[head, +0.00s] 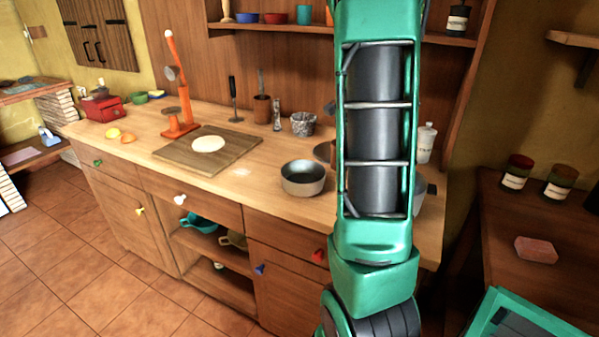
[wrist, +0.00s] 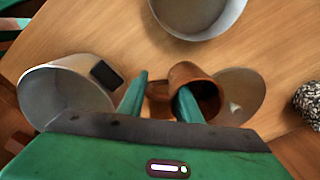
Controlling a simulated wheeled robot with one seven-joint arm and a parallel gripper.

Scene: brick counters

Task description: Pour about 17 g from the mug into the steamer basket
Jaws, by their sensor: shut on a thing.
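My gripper (wrist: 160,97) is shut on the brown mug (wrist: 181,75) in the wrist view, with the mug's handle between its fingers. The mug's mouth faces right and toward the camera; its inside looks dark and I cannot make out its contents. A round grey metal vessel (wrist: 172,25), perhaps the steamer basket, stands on the counter ahead of the mug, apart from it. It also shows in the head view (head: 303,188), open at the top. My arm hides the mug and my gripper in the head view.
A pale pot (wrist: 35,88) with a dark handle is left of my gripper. A round plate or pan (wrist: 245,88) lies beyond the mug, and a speckled cup (wrist: 309,98) farther right. A board (head: 178,156) with dough (head: 208,144) and an orange stand (head: 180,127) occupy the counter's left.

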